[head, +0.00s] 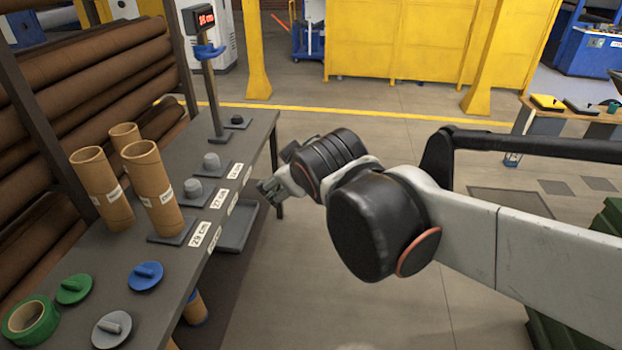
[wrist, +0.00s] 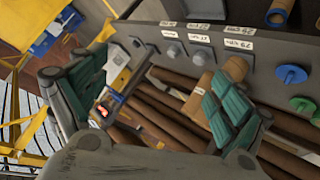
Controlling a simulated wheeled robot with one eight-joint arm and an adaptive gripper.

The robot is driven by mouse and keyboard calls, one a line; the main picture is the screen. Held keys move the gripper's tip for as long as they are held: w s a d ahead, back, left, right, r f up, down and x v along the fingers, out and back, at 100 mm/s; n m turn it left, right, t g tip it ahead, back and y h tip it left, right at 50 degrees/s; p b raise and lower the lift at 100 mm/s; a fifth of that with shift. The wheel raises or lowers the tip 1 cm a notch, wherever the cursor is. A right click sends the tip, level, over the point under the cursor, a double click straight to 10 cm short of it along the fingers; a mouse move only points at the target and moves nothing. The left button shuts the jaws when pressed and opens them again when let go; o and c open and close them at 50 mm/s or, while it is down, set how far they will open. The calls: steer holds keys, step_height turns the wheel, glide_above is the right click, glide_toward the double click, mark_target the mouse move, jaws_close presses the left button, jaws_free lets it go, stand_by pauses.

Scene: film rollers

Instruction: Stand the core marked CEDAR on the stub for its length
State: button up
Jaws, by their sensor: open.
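The front core stands at the pad by the 29 cm label (head: 200,234). Bare grey stubs show on the other pads: a near stub (head: 195,189), a middle stub (head: 212,161) and a far stub (head: 236,119). My gripper (head: 268,188) is open and empty, off the bench's right edge. Its spread teal-padded fingers show in the wrist view (wrist: 150,98).
A post with a red display (head: 206,17) and blue bracket (head: 209,52) stands toward the bench's far end. Green (head: 74,289), blue (head: 146,275) and grey (head: 112,328) discs and green tape (head: 30,318) lie nearer. A grey tray (head: 238,228) sits below the edge.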

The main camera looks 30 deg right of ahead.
steer(key=s+a+f+m+g+y, duration=0.1)
steer(key=s+a+f+m, duration=0.1)
steer(key=s, duration=0.3)
steer(key=s+a+f+m+g+y, duration=0.1)
steer(key=s+a+f+g, duration=0.1)
steer(key=s+f, duration=0.2)
steer(key=shift+s+m+g, duration=0.3)
steer(key=shift+s+m, duration=0.1)
steer(key=shift+s, duration=0.75)
